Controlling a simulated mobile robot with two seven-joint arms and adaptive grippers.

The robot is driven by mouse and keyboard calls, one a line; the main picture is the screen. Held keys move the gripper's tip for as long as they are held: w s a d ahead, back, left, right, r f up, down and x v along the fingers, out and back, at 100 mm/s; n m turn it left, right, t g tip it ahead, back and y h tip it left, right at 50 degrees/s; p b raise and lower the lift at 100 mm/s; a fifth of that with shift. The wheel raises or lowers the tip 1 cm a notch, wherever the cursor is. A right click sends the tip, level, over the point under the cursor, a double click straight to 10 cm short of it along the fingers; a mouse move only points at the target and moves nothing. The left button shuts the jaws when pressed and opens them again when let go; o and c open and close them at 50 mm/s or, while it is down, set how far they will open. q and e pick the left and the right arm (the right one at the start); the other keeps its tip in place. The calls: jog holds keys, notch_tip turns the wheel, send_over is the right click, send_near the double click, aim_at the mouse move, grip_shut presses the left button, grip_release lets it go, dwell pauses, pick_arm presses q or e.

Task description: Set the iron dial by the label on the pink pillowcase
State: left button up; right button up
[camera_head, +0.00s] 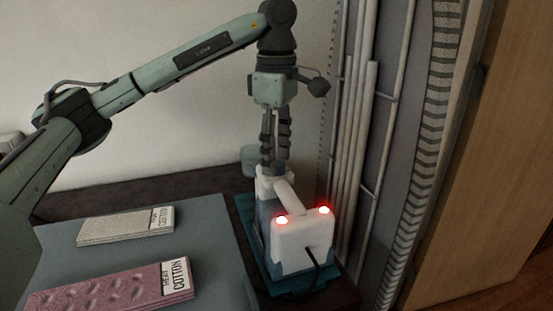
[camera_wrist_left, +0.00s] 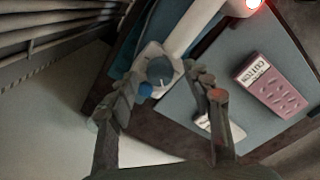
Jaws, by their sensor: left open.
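The pink pillowcase (camera_head: 112,288) lies folded at the front of the blue-grey board, with a white label (camera_head: 175,278) that reads HEAT COTTON. It also shows in the left wrist view (camera_wrist_left: 270,86). The white and blue iron (camera_head: 300,243) stands on a teal pad at the right, with two red lights lit. Its grey-blue dial (camera_wrist_left: 159,71) sits at the iron's front end in the left wrist view. My left gripper (camera_head: 275,165) points down over the dial end of the iron. Its fingers (camera_wrist_left: 160,82) are apart, one on each side of the dial; contact cannot be told. My right gripper is not seen.
A white folded cloth (camera_head: 125,226) with a similar label lies behind the pillowcase on the board (camera_head: 215,235). A rack with upright bars (camera_head: 362,150) stands close to the iron's right.

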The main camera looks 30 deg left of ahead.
pick_arm(q)
jog(key=shift+f, duration=0.4)
grip_shut()
